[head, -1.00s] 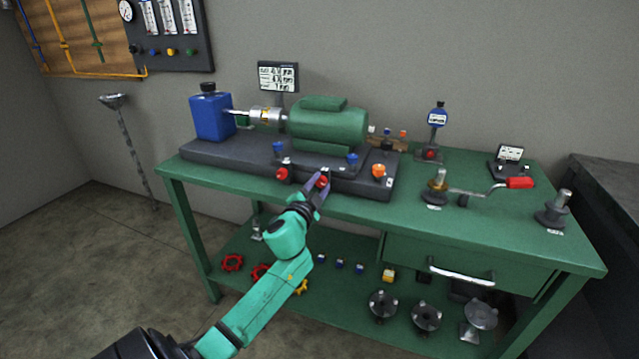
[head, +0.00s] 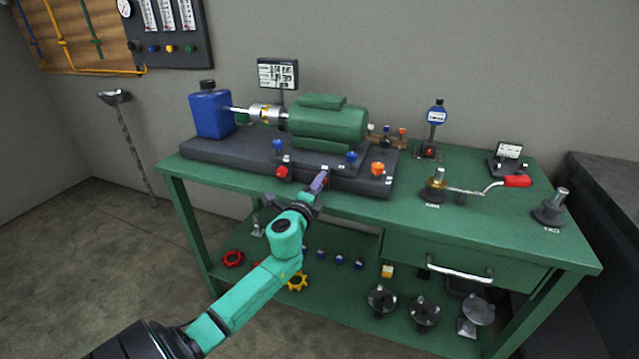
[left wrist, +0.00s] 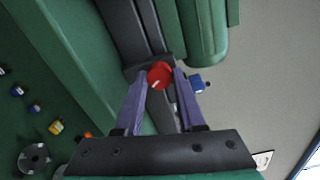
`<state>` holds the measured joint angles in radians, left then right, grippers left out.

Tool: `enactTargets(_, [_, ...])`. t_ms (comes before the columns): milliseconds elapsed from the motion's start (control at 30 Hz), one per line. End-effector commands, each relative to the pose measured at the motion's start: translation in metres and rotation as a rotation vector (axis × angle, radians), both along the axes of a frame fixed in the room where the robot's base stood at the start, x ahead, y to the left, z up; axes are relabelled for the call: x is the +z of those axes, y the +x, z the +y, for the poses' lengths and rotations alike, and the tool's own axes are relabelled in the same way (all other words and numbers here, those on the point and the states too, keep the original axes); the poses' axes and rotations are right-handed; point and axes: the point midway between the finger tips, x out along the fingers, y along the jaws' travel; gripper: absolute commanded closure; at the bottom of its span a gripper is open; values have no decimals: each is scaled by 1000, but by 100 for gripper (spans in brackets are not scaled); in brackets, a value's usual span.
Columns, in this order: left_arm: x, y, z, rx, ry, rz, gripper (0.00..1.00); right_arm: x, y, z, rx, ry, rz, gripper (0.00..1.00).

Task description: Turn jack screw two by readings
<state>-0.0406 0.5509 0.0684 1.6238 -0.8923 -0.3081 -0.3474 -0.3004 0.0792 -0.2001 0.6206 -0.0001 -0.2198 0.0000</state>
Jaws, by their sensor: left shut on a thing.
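My left gripper (head: 318,184) is at the front edge of the dark base plate (head: 235,158) under the green motor (head: 328,122). In the left wrist view its two purple fingers (left wrist: 160,80) are shut on a red screw knob (left wrist: 159,75). In the head view the fingers hide that knob. Another red knob (head: 282,172) stands free to its left, and an orange knob (head: 378,169) to its right. Blue knobs (head: 278,146) (head: 351,157) stand behind. A display (head: 278,74) with readings too small to read stands behind the coupling (head: 266,112). My right gripper is not in view.
A blue pump box (head: 211,114) stands at the left of the base plate. Handwheels (head: 297,282) lie on the lower shelf.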

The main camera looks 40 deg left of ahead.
Motion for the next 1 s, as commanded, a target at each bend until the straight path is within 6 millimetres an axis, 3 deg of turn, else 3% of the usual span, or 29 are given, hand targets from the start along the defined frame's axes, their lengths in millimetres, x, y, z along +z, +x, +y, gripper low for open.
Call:
enactTargets(400, [-4, 0, 0, -1, 185, 71, 100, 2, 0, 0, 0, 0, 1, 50])
enactTargets(933, [-4, 0, 0, -2, 208, 78, 100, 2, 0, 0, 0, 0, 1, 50])
enactTargets(967, [-4, 0, 0, -2, 208, 78, 54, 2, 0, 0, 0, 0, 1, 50])
enactTargets(1000, [-4, 0, 0, -2, 207, 78, 39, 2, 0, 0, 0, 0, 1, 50])
